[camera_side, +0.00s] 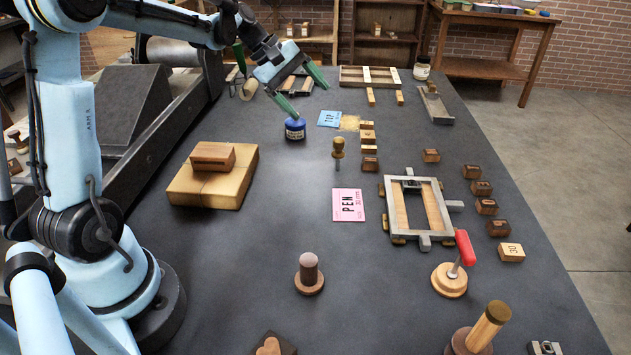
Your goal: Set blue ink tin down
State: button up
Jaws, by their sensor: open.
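The blue ink tin (295,129) stands upright on the dark table, left of the light blue card. My gripper (308,95) is above it and tilted, with green fingers spread wide apart. The left finger's tip is just above or at the tin's top; I cannot tell whether they touch. The right finger is up and to the right, away from the tin. Nothing is between the fingers.
A wooden block on a tan box (212,184) stands at left. A pink PEN card (348,205), a metal frame (413,210) and several small wooden blocks lie at centre right. A wooden-handled tool (338,149) stands near the tin.

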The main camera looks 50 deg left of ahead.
jog(key=w+a+f+n+t+h, duration=0.1)
jog(key=w+a+f+n+h, duration=0.2)
jog(key=a+n, duration=0.5)
jog(key=n+t+h, duration=0.1)
jog(key=n+t, duration=0.2)
send_near(288, 121)
jog(key=shift+w+f, duration=0.35)
jog(key=shift+f, duration=0.15)
jog(key=shift+f+h, duration=0.15)
jog(key=shift+h, duration=0.15)
jog(key=x, duration=0.6)
jog(key=shift+x, duration=2.9)
jog(key=shift+r, duration=0.2)
jog(key=c, duration=1.2)
jog(key=shift+c, duration=0.9)
jog(key=shift+r, duration=0.1)
